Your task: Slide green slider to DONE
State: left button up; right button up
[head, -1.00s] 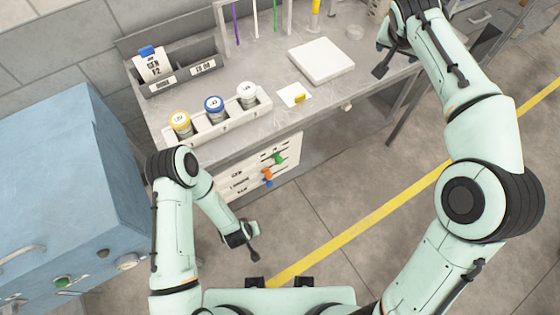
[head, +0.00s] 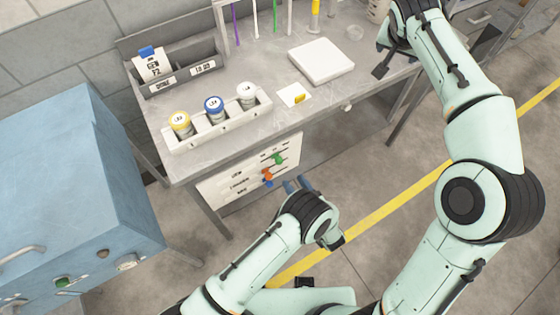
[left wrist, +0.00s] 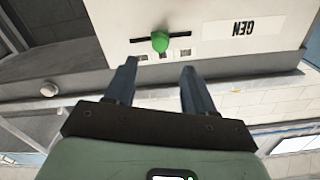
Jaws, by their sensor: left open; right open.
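The green slider (head: 278,159) is a round knob on the top row of the white panel (head: 225,184) at the bench front. In the left wrist view the green slider (left wrist: 160,41) sits near the middle of a dark slot, by an upside-down GEN label (left wrist: 257,28). Small marks beside the slot are too small to read. My left gripper (head: 298,184) is open and empty near the panel; its fingertips (left wrist: 158,66) are on either side of the knob's line, apparently short of it. My right gripper (head: 384,62) is at the bench's right end, its fingers partly hidden.
An orange knob (head: 267,175) and a blue knob (head: 268,184) sit on the rows below green. A rack (head: 218,126) with several capped jars, a white box (head: 321,61) and a grey bin (head: 190,77) stand on the bench. A blue cabinet (head: 75,185) stands left.

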aim_at(281, 163)
pick_arm(q)
jog(key=x, duration=1)
jog(key=shift+w, duration=0.1)
grip_shut()
jog(key=shift+w+d, duration=0.4)
jog(key=shift+d, duration=0.3)
jog(key=shift+w+d, duration=0.4)
jog(key=shift+d, duration=0.25)
jog(key=shift+w+d, duration=0.35)
jog(key=shift+d, duration=0.35)
